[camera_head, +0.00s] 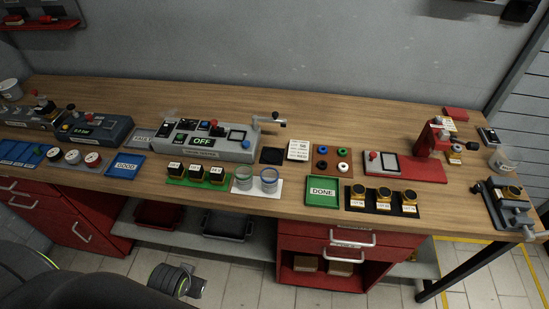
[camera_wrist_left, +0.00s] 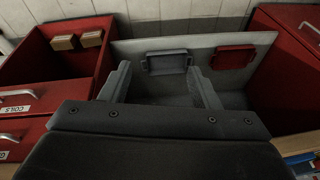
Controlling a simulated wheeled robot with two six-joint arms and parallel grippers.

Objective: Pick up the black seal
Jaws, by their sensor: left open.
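The black seal (camera_head: 321,165) is a small ring on a brown mat (camera_head: 333,175) in the middle of the workbench, in the head view. A blue seal (camera_head: 322,149), a green seal (camera_head: 343,151) and a white seal (camera_head: 343,167) lie around it on the same mat. My left gripper (camera_wrist_left: 163,82) is open and empty in the left wrist view. It is low in front of the bench, below and left of the seals, and faces the lower shelf. My right gripper is not in view.
The wooden bench (camera_head: 390,125) has clear room behind the mat. A grey tester reading OFF (camera_head: 205,145) stands left, a red press (camera_head: 405,165) right, and a green DONE tray (camera_head: 322,191) in front. Below are red drawers (camera_head: 325,231) and a shelf with a red tray (camera_wrist_left: 233,57) and grey tray (camera_wrist_left: 167,52).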

